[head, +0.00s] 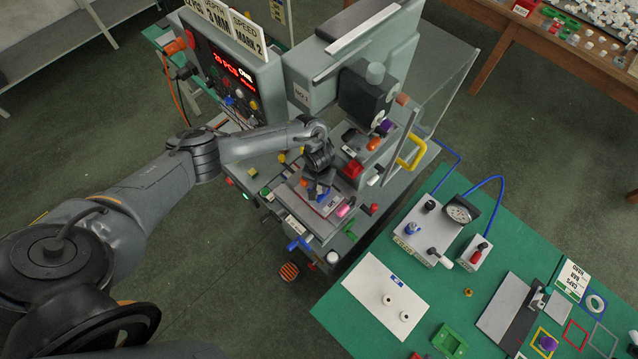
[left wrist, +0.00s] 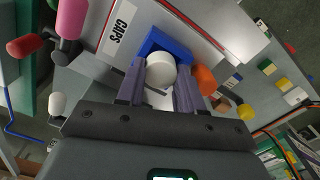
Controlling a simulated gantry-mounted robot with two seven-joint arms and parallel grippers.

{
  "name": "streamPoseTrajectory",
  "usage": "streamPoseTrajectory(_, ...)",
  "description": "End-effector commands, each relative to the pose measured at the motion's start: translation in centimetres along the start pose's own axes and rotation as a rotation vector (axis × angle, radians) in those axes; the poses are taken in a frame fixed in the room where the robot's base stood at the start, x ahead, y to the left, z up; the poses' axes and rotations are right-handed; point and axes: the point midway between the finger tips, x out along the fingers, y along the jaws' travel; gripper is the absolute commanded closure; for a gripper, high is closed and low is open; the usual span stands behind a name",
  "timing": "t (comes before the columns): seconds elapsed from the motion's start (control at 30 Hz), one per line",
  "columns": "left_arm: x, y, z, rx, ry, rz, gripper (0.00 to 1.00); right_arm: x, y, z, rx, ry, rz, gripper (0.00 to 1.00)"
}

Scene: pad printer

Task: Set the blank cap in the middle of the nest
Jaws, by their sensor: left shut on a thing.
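The white blank cap (left wrist: 160,70) is between the two fingers of my left gripper (left wrist: 158,84) in the left wrist view. The gripper is shut on it. The blue nest (left wrist: 166,42) shows as an angled block just beyond the cap, and in the head view the nest (head: 323,194) is right at the fingertips, on the printer's plate. I cannot tell whether the cap touches the nest floor. In the head view my left gripper (head: 318,184) points down over the plate and hides the cap. My right gripper is not in view.
An orange knob (left wrist: 205,80) stands close beside the fingers, and a pink knob (head: 346,211) is at the plate's edge. The print head (head: 368,95) is behind the gripper.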

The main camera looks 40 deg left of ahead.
Motion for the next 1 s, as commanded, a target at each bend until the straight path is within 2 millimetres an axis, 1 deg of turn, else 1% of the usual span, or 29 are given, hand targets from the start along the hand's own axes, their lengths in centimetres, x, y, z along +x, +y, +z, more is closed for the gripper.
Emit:
streamPoseTrajectory(0.13, 0.44, -0.01, 0.02, -0.001, 0.000, 0.000, 0.92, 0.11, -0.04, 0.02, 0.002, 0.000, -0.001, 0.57)
streamPoseTrajectory(0.53, 0.65, -0.07, 0.03, -0.002, 0.000, -0.001, 0.92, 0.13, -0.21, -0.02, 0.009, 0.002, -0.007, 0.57)
streamPoseTrajectory(1.0, 0.94, -0.10, 0.06, -0.004, 0.000, -0.003, 0.92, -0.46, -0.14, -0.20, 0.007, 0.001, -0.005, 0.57)
